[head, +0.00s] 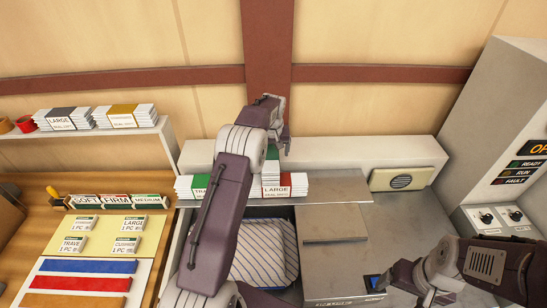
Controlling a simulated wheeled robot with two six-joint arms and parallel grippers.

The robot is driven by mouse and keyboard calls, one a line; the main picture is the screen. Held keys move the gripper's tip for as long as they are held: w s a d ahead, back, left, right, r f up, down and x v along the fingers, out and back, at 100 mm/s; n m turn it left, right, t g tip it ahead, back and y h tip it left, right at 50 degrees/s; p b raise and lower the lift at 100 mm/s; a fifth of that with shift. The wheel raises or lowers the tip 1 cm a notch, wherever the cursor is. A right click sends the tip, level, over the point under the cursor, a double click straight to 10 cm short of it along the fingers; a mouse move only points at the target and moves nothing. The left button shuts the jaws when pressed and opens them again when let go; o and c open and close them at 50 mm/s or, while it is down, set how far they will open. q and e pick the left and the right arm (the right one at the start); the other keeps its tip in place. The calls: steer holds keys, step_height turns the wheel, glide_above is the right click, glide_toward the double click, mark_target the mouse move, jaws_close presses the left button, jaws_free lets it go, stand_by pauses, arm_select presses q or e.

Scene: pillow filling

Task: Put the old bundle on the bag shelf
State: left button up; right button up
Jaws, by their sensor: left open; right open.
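Banded bundles of white bags stand on the low grey shelf (335,187) at the centre. One with a green band (201,183) is at its left end. Another green-banded bundle (272,153) sits higher, just right of my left forearm, and a red-banded bundle (287,184) is below it. My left gripper (285,139) is open just above the higher green-banded bundle. Whether it touches that bundle I cannot tell. My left arm hides part of the row. Which bundle is the old one I cannot tell. My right gripper (374,283) is open at the lower right, away from the bundles.
An upper-left shelf (150,130) holds a dark-banded bundle (65,120) and a yellow-banded bundle (124,116). A striped pillow (265,255) lies below the grey shelf, beside a grey box (335,243). A control cabinet (500,150) stands at the right.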

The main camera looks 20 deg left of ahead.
arm_select(q)
steer(key=shift+w+a+f, duration=0.1)
steer(key=shift+w+f, duration=0.1)
steer(key=p+x, duration=0.1)
steer(key=x, duration=0.1)
steer(key=p+x, duration=0.1)
steer(key=x, duration=0.1)
steer(key=shift+d, duration=0.3)
steer(key=shift+w+f, duration=0.1)
steer(key=shift+f, duration=0.4)
jaws_close()
steer(key=shift+w+a+r, duration=0.1)
steer(key=shift+r, duration=0.4)
step_height(320, 180, up, 3)
steer(key=shift+f+b, duration=0.1)
steer(key=shift+b, duration=0.75)
steer(key=s+d+r+b, duration=0.1)
steer(key=d+r+b, duration=0.1)
steer(key=d+r, duration=0.5)
steer(key=d, duration=0.4)
steer(key=shift+d+r, duration=0.2)
steer(key=shift+d, duration=0.15)
